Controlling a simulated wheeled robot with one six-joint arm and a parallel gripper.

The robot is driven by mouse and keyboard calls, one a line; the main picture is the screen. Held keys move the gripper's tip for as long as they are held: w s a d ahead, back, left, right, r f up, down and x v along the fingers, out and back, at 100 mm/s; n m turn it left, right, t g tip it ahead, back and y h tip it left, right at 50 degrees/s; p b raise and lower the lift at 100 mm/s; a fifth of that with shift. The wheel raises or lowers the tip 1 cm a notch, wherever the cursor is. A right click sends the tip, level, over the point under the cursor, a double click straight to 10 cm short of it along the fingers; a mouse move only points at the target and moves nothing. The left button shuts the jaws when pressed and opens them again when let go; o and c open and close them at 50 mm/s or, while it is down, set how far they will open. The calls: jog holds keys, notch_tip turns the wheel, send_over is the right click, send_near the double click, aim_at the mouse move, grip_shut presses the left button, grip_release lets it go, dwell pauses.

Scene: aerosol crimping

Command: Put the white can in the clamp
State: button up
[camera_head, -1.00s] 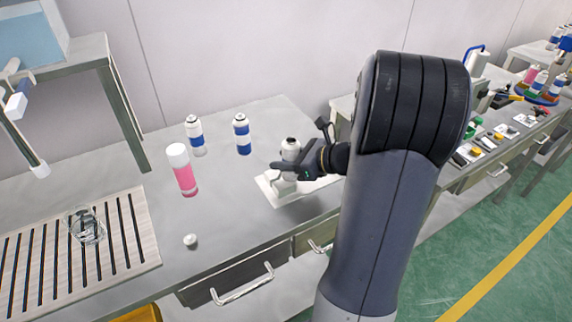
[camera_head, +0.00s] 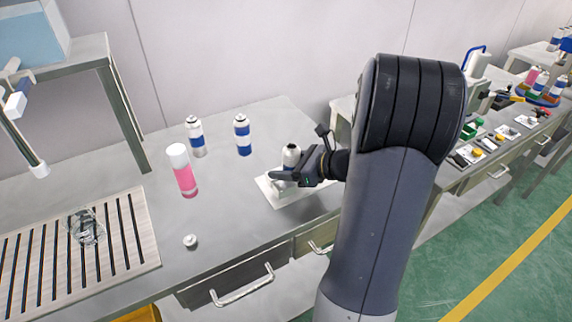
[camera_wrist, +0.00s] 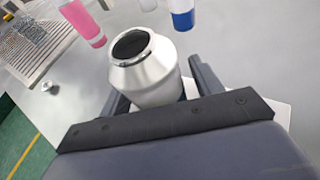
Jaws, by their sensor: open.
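The white can (camera_head: 291,153) stands about upright over the clamp's white base plate (camera_head: 271,192), on the right part of the grey table. Its silver shoulder and dark open mouth show close up in the wrist view (camera_wrist: 146,75). My gripper (camera_head: 284,177) is open, with one finger on each side of the can (camera_wrist: 157,88). Whether the fingers touch the can is unclear. The can's lower part and the clamp's jaws are hidden behind my gripper, so how deep the can sits cannot be told.
Two white-and-blue cans (camera_head: 196,138) (camera_head: 242,136) stand behind, and a pink bottle with a white cap (camera_head: 183,172) stands to the left. A small white cap (camera_head: 190,241) lies near the front edge. A slatted wooden board (camera_head: 140,225) holds a glass (camera_head: 86,228).

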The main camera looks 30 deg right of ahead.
jog(key=shift+r, duration=0.15)
jog(key=shift+s+d+r, duration=0.15)
jog(key=shift+d, duration=0.05)
jog(key=v, duration=1.1)
jog(key=shift+s, duration=0.25)
jog(key=shift+d, duration=0.15)
